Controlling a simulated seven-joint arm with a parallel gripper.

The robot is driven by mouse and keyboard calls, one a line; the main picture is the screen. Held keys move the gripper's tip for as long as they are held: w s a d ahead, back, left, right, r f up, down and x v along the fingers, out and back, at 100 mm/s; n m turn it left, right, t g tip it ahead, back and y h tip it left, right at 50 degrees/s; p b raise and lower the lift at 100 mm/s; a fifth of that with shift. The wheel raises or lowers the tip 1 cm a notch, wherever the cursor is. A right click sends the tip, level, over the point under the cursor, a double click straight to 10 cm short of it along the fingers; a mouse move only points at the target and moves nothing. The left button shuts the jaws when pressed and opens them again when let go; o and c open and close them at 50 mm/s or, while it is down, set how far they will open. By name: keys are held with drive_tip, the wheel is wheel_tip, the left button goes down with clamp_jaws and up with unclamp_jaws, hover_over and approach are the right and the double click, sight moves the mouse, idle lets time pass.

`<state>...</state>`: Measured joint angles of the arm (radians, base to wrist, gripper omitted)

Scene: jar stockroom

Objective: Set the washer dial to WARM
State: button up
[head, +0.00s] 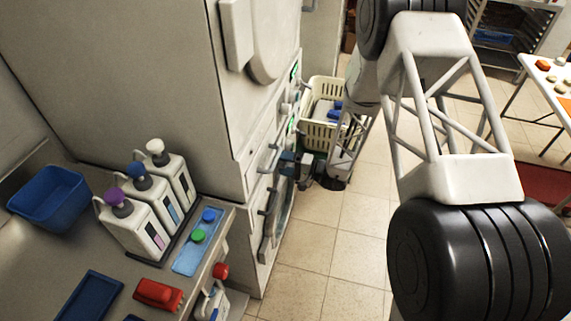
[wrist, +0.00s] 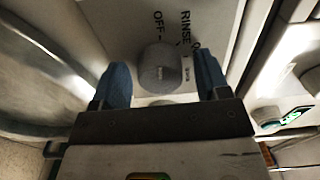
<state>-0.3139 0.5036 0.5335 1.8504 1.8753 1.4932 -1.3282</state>
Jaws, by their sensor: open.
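The washer dial (wrist: 160,66) is a round grey knob on a pale panel in the wrist view. The printed words OFF and RINSE stand beyond it, and a small label sits close to its right; it is too small to read with certainty. The dial's pointer setting cannot be made out. My gripper (wrist: 161,74) is open, with one blue finger on each side of the dial and a visible gap to each. In the head view the pale machine front (head: 262,185) shows edge-on, and the dial cannot be made out there.
A curved metal handle (wrist: 45,62) runs along the left of the wrist view. A small green display (wrist: 294,114) is at right. A cream basket (head: 322,135) stands beyond the machine. The counter at left holds bottles (head: 146,220) and a blue tub (head: 52,198).

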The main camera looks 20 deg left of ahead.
drive_tip(key=c, duration=0.9)
